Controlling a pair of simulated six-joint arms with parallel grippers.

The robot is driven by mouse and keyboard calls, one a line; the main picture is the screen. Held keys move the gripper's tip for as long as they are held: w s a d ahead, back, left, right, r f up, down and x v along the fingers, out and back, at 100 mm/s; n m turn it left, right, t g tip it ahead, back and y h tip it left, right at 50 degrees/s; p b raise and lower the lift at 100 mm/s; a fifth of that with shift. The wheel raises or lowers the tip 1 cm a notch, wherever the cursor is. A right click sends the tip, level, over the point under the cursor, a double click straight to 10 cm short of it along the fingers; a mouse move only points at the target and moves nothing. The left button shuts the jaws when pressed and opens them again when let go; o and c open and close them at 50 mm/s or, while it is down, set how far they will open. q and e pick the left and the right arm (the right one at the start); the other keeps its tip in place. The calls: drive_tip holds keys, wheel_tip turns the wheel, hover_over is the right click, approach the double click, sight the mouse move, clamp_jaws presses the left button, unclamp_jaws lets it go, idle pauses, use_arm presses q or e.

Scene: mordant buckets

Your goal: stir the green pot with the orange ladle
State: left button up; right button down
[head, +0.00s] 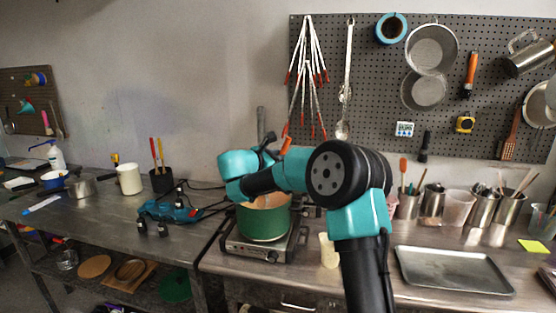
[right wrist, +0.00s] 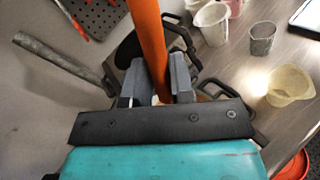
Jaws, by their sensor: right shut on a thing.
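The green pot (head: 264,222) stands on a hot plate (head: 262,245) at the middle of the bench in the head view. Its tan inside shows at the top, partly behind my right arm. My right gripper (right wrist: 157,85) is shut on the orange handle of the ladle (right wrist: 148,35), which passes between its fingers in the right wrist view. A short orange piece of the ladle (head: 286,145) shows above my arm in the head view. The ladle's bowl is hidden, so I cannot tell whether it is inside the pot. My left gripper is not in view.
A cream cup (head: 328,250) stands right of the hot plate, with a metal tray (head: 453,270) further right. Several utensil containers line the back. A teal and black device (head: 172,211) with cables lies on the left bench. A grey bar (right wrist: 60,65) rises near the gripper.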

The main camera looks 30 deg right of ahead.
sight(289, 140)
drive_tip(key=shift+s+d+r, duration=0.4)
drive_tip(key=shift+r, duration=1)
drive_tip(key=shift+s+d+r, duration=0.4)
drive_tip(key=shift+s+r, duration=0.05)
drive_tip(key=shift+r, duration=0.9)
drive_tip(key=shift+s+d+r, duration=0.4)
drive_tip(key=shift+r, duration=1)
wheel_tip(289, 140, up, 11)
